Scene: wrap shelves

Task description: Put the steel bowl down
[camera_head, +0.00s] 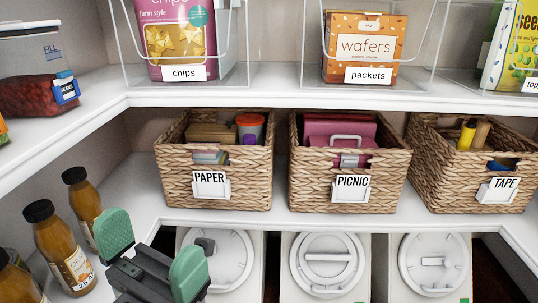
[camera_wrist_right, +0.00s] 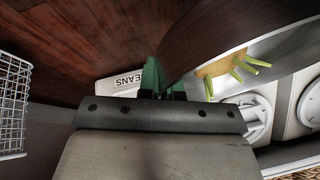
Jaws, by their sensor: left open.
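The steel bowl (camera_wrist_right: 225,40) shows in the right wrist view as a large, dark, shiny curved wall with a pale rim, cut off by the top and right edges. My right gripper (camera_wrist_right: 172,82) has its green fingers at the bowl's near edge and appears shut on it; the exact contact is partly hidden. A yellow-green shape (camera_wrist_right: 230,65) shows beside the rim, and I cannot tell if it is an object or a reflection. In the head view my left gripper (camera_head: 150,254) is open and empty, in front of the shelf. The bowl is not in the head view.
Wicker baskets marked PAPER (camera_head: 212,190), PICNIC (camera_head: 350,188) and TAPE (camera_head: 480,190) fill the middle shelf (camera_head: 300,222). Brown bottles (camera_head: 60,250) stand at left. White round-lidded containers (camera_head: 325,265) sit below. A wire basket (camera_wrist_right: 14,105) is at the right wrist view's left.

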